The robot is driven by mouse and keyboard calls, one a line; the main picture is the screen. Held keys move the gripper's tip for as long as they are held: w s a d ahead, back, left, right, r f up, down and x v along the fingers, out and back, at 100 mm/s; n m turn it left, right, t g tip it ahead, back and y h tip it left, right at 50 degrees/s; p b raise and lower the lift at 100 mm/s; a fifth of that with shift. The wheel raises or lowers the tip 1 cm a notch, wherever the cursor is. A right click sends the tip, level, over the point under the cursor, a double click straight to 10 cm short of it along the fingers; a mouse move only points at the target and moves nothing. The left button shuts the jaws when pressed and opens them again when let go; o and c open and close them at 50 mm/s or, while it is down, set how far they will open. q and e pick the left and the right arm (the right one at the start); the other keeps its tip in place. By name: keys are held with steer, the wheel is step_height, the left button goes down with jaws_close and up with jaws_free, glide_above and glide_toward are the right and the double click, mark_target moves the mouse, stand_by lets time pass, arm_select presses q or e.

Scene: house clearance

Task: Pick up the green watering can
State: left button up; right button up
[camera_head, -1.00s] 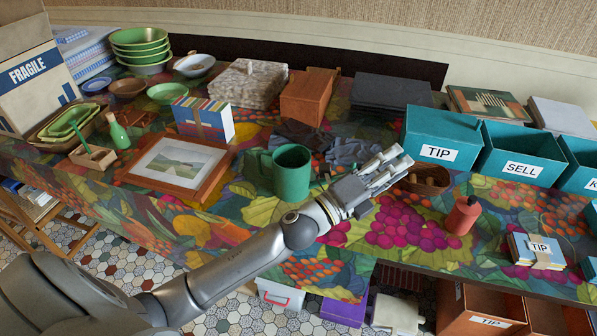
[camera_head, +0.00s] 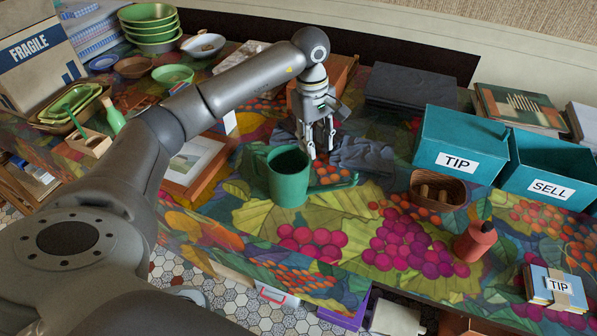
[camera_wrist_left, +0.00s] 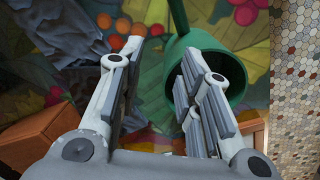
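The green watering can (camera_head: 288,182) stands upright on the patterned cloth, its handle at the left and its thin spout reaching right. My left gripper (camera_head: 320,150) points down just beyond and right of the can's rim, open and empty. In the left wrist view, the watering can (camera_wrist_left: 238,88) shows its round opening behind the right finger, partly covered by it. The left wrist view shows the open gripper (camera_wrist_left: 160,85) with cloth between its fingers. I cannot tell whether a finger touches the can. My right gripper is not in view.
Dark crumpled cloth (camera_head: 365,152) lies beyond the gripper. A wicker basket (camera_head: 438,187), a red bottle (camera_head: 474,242) and teal boxes (camera_head: 462,140) stand at the right. A framed picture (camera_head: 190,165) lies left of the can, partly behind my arm. The cloth in front is clear.

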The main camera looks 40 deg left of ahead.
arm_select(q)
steer(key=shift+a+r+y, duration=0.2)
steer(key=shift+a, duration=0.3)
steer(key=shift+a+r+y, duration=0.15)
steer(key=shift+a+y, duration=0.05)
steer(key=shift+a, duration=0.3)
steer(key=shift+a+f, duration=0.2)
steer(key=shift+a, duration=0.15)
glide_above(306, 164)
step_height(306, 164, down, 4)
steer(key=f, duration=0.1)
step_height(306, 164, down, 4)
steer(key=shift+a+f+p, duration=0.1)
steer(key=shift+f+p, duration=0.1)
steer(key=shift+p, duration=0.9)
steer(key=shift+f, duration=0.35)
steer(key=shift+c, duration=0.2)
jaws_close()
steer(key=shift+w+r, duration=0.1)
